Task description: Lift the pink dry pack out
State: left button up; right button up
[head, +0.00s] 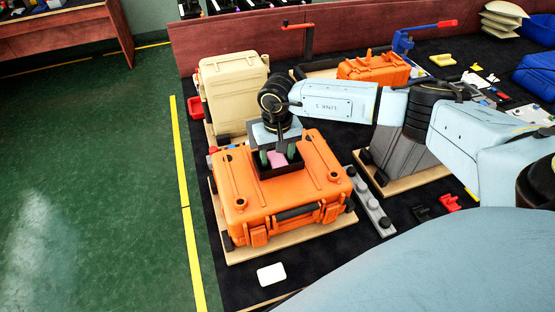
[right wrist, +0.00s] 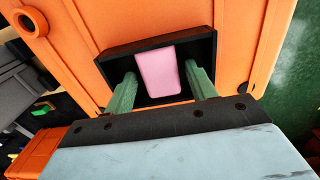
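The pink dry pack (right wrist: 158,70) lies in a black square recess (right wrist: 205,44) in the top of an orange case (head: 237,193). In the head view only a small pink patch (head: 277,158) of it shows under my right gripper. My right gripper (right wrist: 161,90) is open, with one green finger on each side of the pack. The fingertips reach to the recess, with a gap between each finger and the pack. In the head view the right gripper (head: 277,158) points down over the case. My left gripper is not in view.
A beige case (head: 232,88) stands behind the orange case, and another orange case (head: 373,68) sits further back. A grey rail (head: 370,200) lies to the right. A white card (head: 271,274) lies in front. Green floor is open at left.

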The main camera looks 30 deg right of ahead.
jog(key=c, duration=0.8)
jog(key=shift+o, duration=0.2)
jog(key=shift+r, duration=0.1)
notch_tip(320, 180, up, 9)
notch_tip(320, 180, up, 8)
jog(key=p, duration=0.3)
send_over(278, 158)
jog(key=shift+a, duration=0.1)
dwell(0.3)
